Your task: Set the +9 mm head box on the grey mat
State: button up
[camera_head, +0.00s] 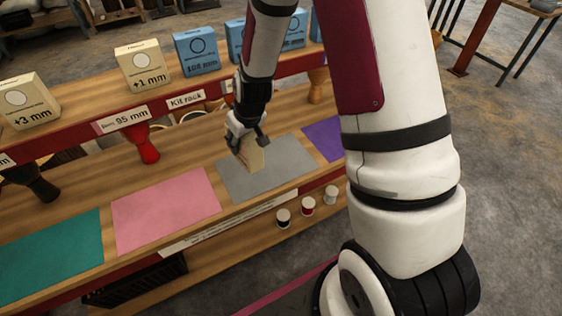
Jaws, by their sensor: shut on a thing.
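My gripper (247,142) is shut on a cream box (254,158) over the grey mat (291,165). The box is tilted, and its lower end is at or just above the mat; I cannot tell whether it touches. The fingers cover its upper part, and no label on it can be read. The grey mat lies on the wooden bench between the pink mat (165,208) and the purple mat (325,138).
A teal mat (50,250) lies far left. On the shelf behind stand cream boxes marked +3 mm (29,103) and +1 mm (142,68), and several blue boxes (196,52). A red goblet drum (146,144) hangs below. Small spools (307,206) stand below the front edge.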

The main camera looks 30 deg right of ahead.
jog(key=f+n, duration=0.1)
jog(key=s+f+n, duration=0.1)
jog(key=s+f+n+y+b, duration=0.1)
jog(key=f, duration=0.1)
jog(key=shift+g, duration=0.3)
jog(key=s+a+f+n+g+y+b, duration=0.2)
jog(key=s+a+f+n+y, duration=0.15)
jog(key=n, duration=0.55)
jog(key=shift+h, duration=0.45)
jog(key=shift+w+d+f, duration=0.6)
jog(key=shift+w+f, duration=0.3)
jog(key=shift+w, duration=1.7)
jog(key=shift+w+d+f, duration=0.55)
jog(key=shift+w+f, duration=0.35)
jog(key=shift+w, duration=1.7)
jog(key=shift+w+d+f, duration=0.6)
jog(key=shift+w+f, duration=0.3)
jog(key=shift+w, duration=1.7)
jog(key=o, duration=1.2)
jog(key=shift+f, duration=0.15)
